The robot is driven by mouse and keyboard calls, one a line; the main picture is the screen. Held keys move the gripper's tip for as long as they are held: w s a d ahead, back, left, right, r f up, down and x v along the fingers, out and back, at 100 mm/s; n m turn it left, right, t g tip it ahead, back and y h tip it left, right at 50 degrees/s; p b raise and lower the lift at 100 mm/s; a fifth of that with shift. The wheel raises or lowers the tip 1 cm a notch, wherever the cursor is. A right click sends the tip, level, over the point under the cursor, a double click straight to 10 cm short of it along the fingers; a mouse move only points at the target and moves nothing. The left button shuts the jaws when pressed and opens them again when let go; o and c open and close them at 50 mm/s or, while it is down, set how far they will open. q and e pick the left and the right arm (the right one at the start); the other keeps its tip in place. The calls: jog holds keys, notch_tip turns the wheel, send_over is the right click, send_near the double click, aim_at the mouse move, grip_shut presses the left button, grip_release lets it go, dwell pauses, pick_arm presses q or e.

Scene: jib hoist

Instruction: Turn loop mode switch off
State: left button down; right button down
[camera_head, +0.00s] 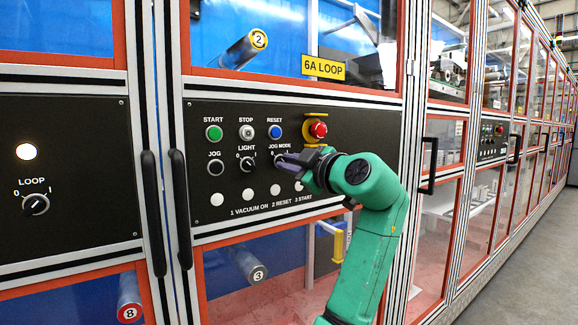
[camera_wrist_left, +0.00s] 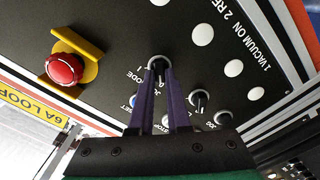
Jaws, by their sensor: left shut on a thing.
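The LOOP switch (camera_head: 36,204) is a round black knob on the left panel, marked 0 and 1. Its white mark seems to point up and right, toward 1. My left gripper (camera_head: 284,160) is at the right panel, well to the right of the LOOP switch. Its purple fingers are shut on the JOG MODE knob (camera_wrist_left: 158,62), seen between the fingertips in the left wrist view. The fingers hide most of this knob in the head view, so its setting cannot be told. My right gripper is not in view.
A lit white lamp (camera_head: 26,152) is above the LOOP switch. Black door handles (camera_head: 152,212) stand out between the panels. A red emergency stop (camera_head: 318,129) with a yellow guard is just above my left gripper. The LIGHT knob (camera_head: 247,164) is close on the left.

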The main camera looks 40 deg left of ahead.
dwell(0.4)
pick_arm(q)
jog(key=c, duration=0.9)
grip_release()
jog(key=shift+o, duration=0.2)
jog(key=b+v, duration=0.2)
jog(key=v, duration=1.2)
jog(key=shift+d, duration=0.3)
